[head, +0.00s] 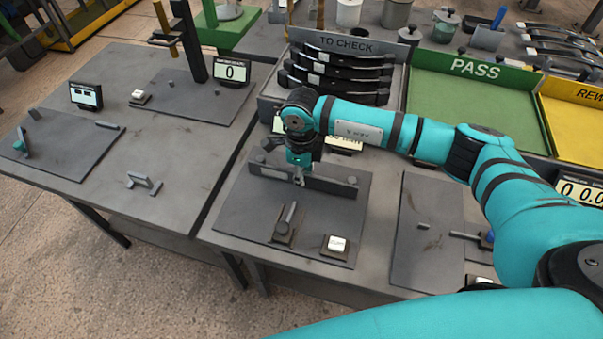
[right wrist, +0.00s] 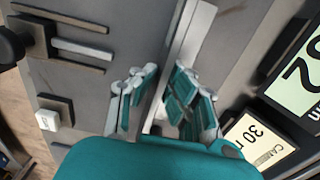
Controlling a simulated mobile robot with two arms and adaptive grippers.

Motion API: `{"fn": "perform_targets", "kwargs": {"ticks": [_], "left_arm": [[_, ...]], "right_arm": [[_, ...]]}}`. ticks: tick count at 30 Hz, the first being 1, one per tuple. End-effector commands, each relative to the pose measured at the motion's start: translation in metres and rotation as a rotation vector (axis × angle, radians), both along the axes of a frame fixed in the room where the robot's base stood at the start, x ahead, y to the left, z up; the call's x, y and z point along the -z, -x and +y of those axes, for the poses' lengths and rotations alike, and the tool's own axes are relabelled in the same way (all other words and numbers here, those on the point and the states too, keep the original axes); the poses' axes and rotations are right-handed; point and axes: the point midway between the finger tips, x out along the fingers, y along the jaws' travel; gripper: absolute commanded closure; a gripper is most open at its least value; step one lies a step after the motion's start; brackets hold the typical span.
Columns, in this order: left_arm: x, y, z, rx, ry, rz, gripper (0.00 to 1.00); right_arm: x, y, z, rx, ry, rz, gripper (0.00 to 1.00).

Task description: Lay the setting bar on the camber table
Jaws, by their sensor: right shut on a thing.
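The setting bar (right wrist: 190,45) is a long, pale grey bar in the right wrist view, running between my right gripper's fingers. My right gripper (right wrist: 160,100) is shut on it; in the head view the gripper (head: 299,178) points down over the camber table (head: 235,215), a dark grey plate with a long dark rail. The bar's pale edge shows low beside that rail in the head view. I cannot tell whether the bar touches the table. My left gripper is not in view.
A white button (head: 336,243) and a small lever fixture (head: 285,225) stand at the plate's front. A camber display (right wrist: 262,140) stands close by. Behind are the TO CHECK rack (head: 345,45) with several dark springs and the green PASS tray (head: 475,70).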

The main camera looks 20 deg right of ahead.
Motion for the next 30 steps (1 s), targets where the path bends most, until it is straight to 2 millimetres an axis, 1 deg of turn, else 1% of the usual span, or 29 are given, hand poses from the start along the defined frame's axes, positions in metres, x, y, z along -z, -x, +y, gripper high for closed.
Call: {"fn": "perform_targets", "kwargs": {"ticks": [30], "left_arm": [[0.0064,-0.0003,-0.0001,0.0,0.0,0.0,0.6]], "right_arm": [[0.0004,-0.0012,0.0003,0.0,-0.001,-0.003,1.0]]}}
